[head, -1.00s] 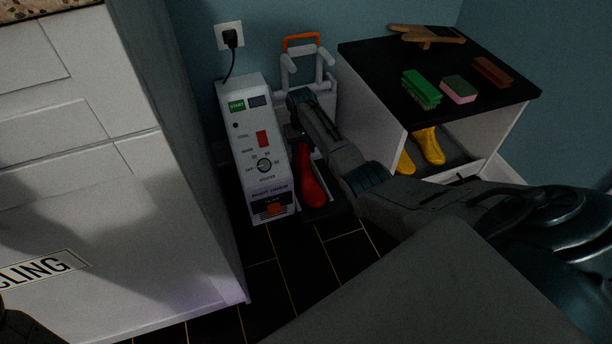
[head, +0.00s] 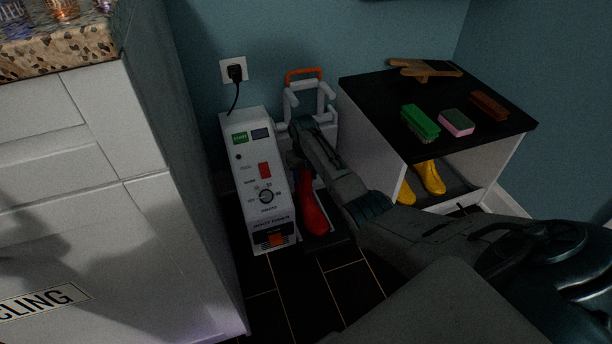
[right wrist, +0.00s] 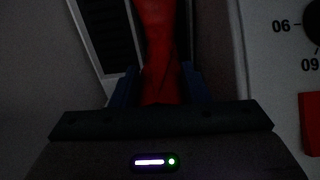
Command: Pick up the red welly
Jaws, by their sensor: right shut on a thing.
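The red welly (head: 313,212) is upright beside the white machine, its foot just above or on a dark base; I cannot tell if it touches. My right gripper (head: 298,158) reaches down to the welly's upper part, which the gripper and arm hide in the head view. In the right wrist view, the red shaft (right wrist: 158,40) runs between the two blue fingers of the right gripper (right wrist: 160,85), which is shut on it. My left gripper is not in view.
The white machine (head: 258,185) with a dial stands close left of the welly. White tubes and an orange handle (head: 303,74) rise behind. A black-topped shelf (head: 450,95) with brushes and a sponge stands right, yellow wellies (head: 430,178) inside. A white cabinet (head: 130,220) fills the left.

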